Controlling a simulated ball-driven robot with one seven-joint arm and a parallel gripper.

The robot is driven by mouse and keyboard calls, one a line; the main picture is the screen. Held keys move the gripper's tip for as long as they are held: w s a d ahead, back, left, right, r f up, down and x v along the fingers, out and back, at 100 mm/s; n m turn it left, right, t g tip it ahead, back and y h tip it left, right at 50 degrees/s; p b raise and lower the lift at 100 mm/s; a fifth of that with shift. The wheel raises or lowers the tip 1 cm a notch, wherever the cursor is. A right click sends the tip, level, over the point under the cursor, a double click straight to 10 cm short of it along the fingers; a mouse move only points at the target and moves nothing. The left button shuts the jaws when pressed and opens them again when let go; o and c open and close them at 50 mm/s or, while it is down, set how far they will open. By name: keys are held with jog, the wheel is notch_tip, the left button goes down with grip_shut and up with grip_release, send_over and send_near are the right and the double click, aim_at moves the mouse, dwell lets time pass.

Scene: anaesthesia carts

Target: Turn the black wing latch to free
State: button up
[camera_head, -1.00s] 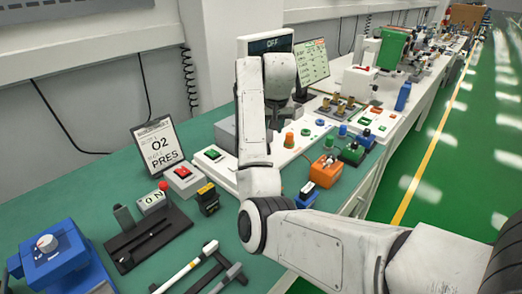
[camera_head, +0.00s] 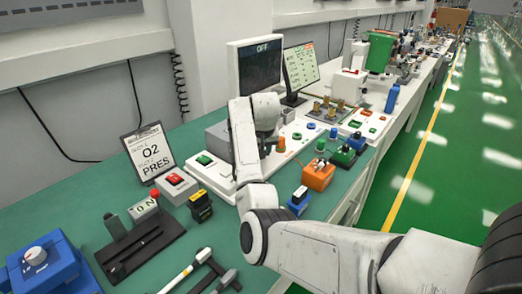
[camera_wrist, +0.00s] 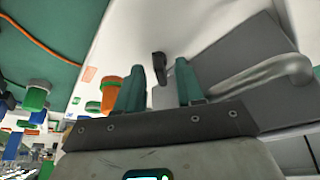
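The black wing latch (camera_wrist: 158,64) shows in the wrist view as a small dark piece on a white panel, beside a grey box (camera_wrist: 235,55) with a silver bar handle (camera_wrist: 265,74). My gripper (camera_wrist: 160,78) is open, with its two teal fingers apart and nothing held between them. In the picture the latch lies between the fingertips, and it seems to be a little beyond them. I cannot tell whether either finger touches it. In the head view my own arm hides the gripper and the latch.
In the wrist view an orange knob (camera_wrist: 109,92) stands just left of the fingers, with a green knob (camera_wrist: 37,95) farther left. In the head view a screen reading OFF (camera_head: 254,66) and a monitor (camera_head: 301,66) stand behind my arm. An orange box (camera_head: 318,175) is to its right.

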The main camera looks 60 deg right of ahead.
grip_shut()
jog(key=shift+r, duration=0.1)
dwell(0.3)
jog(key=shift+w+a+r+m+g+p, duration=0.1)
jog(key=shift+m+g+p, duration=0.2)
jog(key=shift+m+p, duration=0.45)
jog(key=shift+m, duration=0.65)
grip_release()
